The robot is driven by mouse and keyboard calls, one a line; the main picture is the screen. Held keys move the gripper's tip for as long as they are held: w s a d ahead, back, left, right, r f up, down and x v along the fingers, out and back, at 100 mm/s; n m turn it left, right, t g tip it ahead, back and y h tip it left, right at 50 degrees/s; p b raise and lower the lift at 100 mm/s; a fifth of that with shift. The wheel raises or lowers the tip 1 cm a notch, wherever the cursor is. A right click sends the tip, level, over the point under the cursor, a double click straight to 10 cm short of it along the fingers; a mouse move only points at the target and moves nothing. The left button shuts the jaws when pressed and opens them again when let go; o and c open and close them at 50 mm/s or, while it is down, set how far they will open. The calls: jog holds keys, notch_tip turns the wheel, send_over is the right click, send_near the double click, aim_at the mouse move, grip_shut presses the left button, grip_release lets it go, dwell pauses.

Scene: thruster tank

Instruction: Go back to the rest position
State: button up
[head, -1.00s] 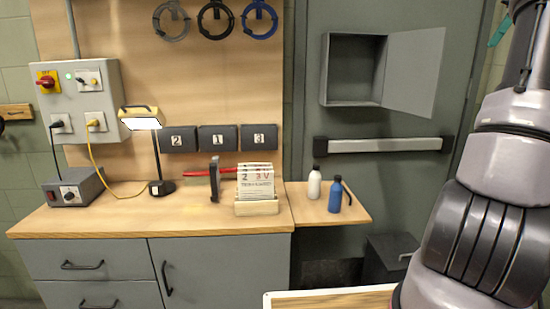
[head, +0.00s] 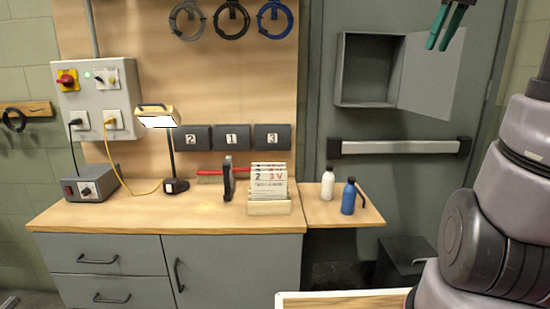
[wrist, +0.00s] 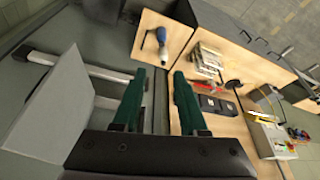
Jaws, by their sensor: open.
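My gripper (head: 446,27) shows at the top right of the head view, its dark green fingers pointing down in front of the open wall cabinet's door (head: 432,75). In the wrist view my gripper (wrist: 157,85) has its two green fingers spread apart with nothing between them. My arm rises along the right side of the head view. A blue bottle (head: 348,198) and a white bottle (head: 327,184) stand on the side shelf (head: 318,212), well below my gripper. In the wrist view the blue bottle (wrist: 161,38) lies beyond the fingertips.
The workbench (head: 120,215) holds a lamp (head: 157,118), a grey power box (head: 88,184) and a card box (head: 269,207). The cabinet door projects near my gripper.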

jog(key=s+a+f+m+t, duration=0.3)
jog(key=s+a+f+m, duration=0.4)
jog(key=s+a+f, duration=0.6)
jog(key=shift+s+a+f+m+y, duration=0.2)
jog(key=shift+s+a+m+y, duration=0.15)
jog(key=shift+a, duration=0.2)
